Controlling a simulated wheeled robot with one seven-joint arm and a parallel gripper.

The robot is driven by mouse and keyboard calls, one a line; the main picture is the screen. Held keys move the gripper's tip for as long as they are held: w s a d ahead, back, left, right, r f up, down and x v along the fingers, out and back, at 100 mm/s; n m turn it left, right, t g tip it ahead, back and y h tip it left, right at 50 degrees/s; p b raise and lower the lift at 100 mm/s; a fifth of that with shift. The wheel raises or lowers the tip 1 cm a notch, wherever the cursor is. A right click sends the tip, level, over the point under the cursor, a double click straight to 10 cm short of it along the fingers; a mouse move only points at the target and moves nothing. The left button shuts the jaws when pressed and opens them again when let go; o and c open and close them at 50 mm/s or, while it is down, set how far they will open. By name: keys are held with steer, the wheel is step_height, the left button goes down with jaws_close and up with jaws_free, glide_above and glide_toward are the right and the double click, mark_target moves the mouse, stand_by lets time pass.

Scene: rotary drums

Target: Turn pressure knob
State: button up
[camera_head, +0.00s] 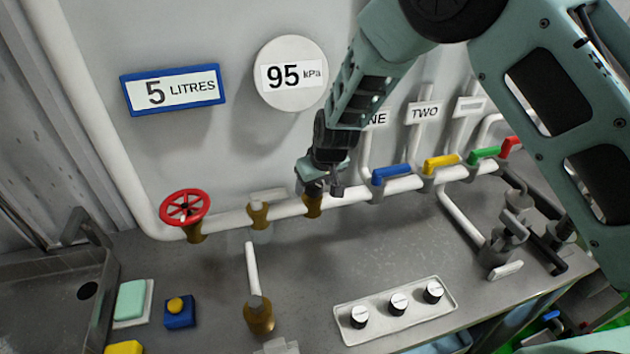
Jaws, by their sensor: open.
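My gripper (322,186) is open and points down at the white horizontal pipe. It is at a brass fitting (313,207) on that pipe and covers the fitting's top, so any knob there is hidden. I cannot tell whether the fingers touch it. A round white gauge (291,99) reading "95 kPa" is on the wall above. A panel with three round knobs, left (359,317), middle (398,303) and right (433,292), lies on the counter, apart from my gripper. The frame does not show which one is the pressure knob.
A red handwheel (184,206) and another brass valve (259,213) sit left along the pipe. Blue (391,174), yellow (441,162), green and red levers stand right. The counter between pipe and knob panel is clear.

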steer(key=shift+c, duration=0.4)
steer(key=c, duration=0.9)
steer(key=shift+a+r+m+p, duration=0.1)
steer(key=shift+m+p, duration=0.25)
steer(key=shift+m, duration=0.25)
steer(key=shift+m+h, duration=0.4)
steer(key=shift+m, duration=0.1)
steer(key=o, duration=1)
